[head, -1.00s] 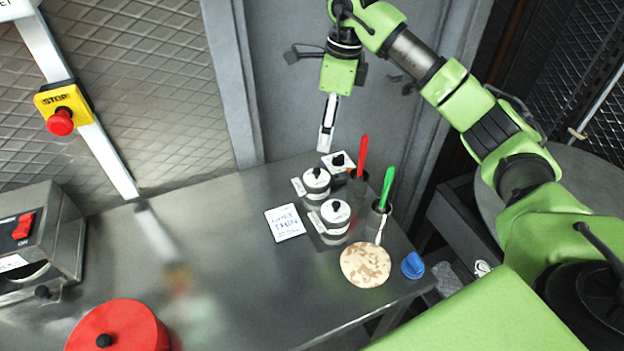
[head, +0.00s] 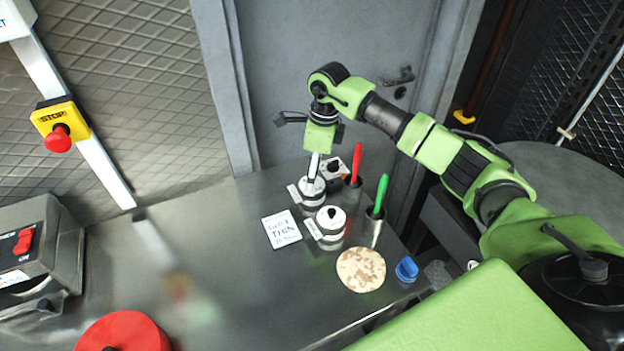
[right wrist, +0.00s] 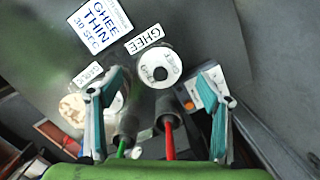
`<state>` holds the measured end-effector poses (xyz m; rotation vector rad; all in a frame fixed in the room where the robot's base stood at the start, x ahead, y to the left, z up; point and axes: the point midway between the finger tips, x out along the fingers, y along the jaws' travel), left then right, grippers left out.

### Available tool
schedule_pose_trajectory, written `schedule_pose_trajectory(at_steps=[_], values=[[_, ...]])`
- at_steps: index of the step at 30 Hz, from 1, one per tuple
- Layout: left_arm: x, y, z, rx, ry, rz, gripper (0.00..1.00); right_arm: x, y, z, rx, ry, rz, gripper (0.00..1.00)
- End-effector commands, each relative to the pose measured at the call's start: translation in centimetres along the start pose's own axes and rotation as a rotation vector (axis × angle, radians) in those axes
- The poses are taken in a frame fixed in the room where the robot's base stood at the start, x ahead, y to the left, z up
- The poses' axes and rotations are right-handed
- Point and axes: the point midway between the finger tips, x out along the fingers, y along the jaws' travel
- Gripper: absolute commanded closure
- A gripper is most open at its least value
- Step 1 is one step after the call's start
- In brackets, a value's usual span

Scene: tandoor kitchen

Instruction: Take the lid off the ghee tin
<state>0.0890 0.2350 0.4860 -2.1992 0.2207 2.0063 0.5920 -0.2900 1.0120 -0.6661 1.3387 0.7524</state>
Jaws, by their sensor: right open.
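The ghee tin (head: 313,203) is a small round tin at the back of the steel table. Its white lid (right wrist: 160,66) with a black knob is on it, and its GHEE label (right wrist: 144,39) shows in the right wrist view. My right gripper (head: 312,188) points down over this tin. In the right wrist view, its open, empty fingers (right wrist: 163,88) are spread to either side, with the lid between and beyond them. The head view does not show clearly whether they touch the lid. My left gripper is not in view.
A second lidded tin (head: 331,226) stands close in front. Pots with a red handle (head: 356,160) and a green handle (head: 381,192) stand to the right. A GHEE THIN card (head: 282,229), flatbread (head: 361,270) and blue object (head: 406,268) lie nearby. The table's left middle is clear.

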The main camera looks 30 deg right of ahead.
Motion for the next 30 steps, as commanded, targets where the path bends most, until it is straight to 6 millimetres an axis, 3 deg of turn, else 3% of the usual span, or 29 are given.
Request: schedule_pose_trajectory(at_steps=[1, 6, 14, 18, 30], values=[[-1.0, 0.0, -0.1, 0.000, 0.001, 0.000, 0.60, 0.2, 0.1, 0.1, 0.000, 0.001, 0.003, 0.29], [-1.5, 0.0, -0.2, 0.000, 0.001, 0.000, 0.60, 2.3, 0.1, 0.1, 0.000, 0.001, 0.001, 0.29], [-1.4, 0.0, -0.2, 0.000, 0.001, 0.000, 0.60, 2.6, 0.0, 0.1, -0.001, -0.001, -0.001, 0.29], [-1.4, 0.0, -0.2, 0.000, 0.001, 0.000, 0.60, 2.6, 0.0, 0.1, -0.001, -0.001, -0.001, 0.63], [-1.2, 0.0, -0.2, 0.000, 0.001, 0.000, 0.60, 2.5, 0.0, 0.1, 0.000, -0.001, -0.001, 0.63]])
